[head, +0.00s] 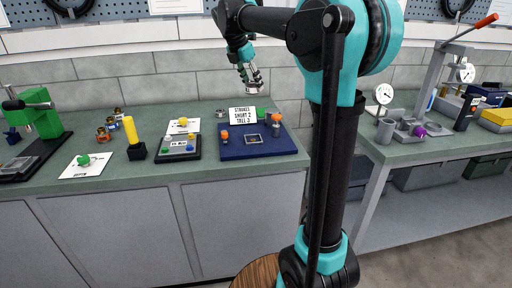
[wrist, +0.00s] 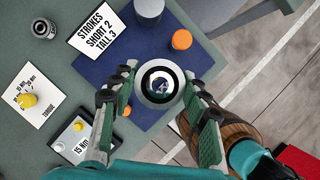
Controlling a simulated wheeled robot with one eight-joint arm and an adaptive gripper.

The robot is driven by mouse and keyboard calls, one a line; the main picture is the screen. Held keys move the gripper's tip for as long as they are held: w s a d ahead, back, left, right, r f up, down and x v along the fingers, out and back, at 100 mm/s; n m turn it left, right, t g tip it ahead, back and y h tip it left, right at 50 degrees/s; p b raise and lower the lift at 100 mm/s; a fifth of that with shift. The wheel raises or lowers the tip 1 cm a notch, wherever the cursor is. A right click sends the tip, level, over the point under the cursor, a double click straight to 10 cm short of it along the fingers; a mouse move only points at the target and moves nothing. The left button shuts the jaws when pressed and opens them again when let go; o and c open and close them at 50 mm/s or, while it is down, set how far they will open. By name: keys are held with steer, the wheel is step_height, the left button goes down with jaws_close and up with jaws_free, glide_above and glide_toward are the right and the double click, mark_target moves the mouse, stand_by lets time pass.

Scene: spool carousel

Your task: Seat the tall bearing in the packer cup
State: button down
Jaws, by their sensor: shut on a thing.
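My gripper (head: 252,84) is high above the blue mat in the head view. In the wrist view its green-padded fingers (wrist: 161,78) sit on both sides of a round silver bearing (wrist: 146,91) with a dark centre. The gripper is shut on this bearing, which also shows as a small silver piece in the head view (head: 252,92). The bearing is clear of the bench. I cannot tell for certain which thing is the packer cup; a grey cup-like cylinder (head: 385,131) stands by the lever press on the right bench.
The blue mat (head: 232,153) carries orange knobs and a sign (head: 242,116) reading "STROKES SHORT 2 TALL 3". A gap separates the two benches.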

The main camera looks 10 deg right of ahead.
steer(key=shift+s+f, duration=0.3)
glide_toward(256, 139)
steer(key=x, duration=0.5)
steer(key=shift+w+d+f, duration=0.15)
steer(key=shift+d, duration=0.05)
steer(key=shift+f, duration=0.25)
steer(key=c, duration=0.8)
jaws_free()
steer(key=shift+f, duration=0.1)
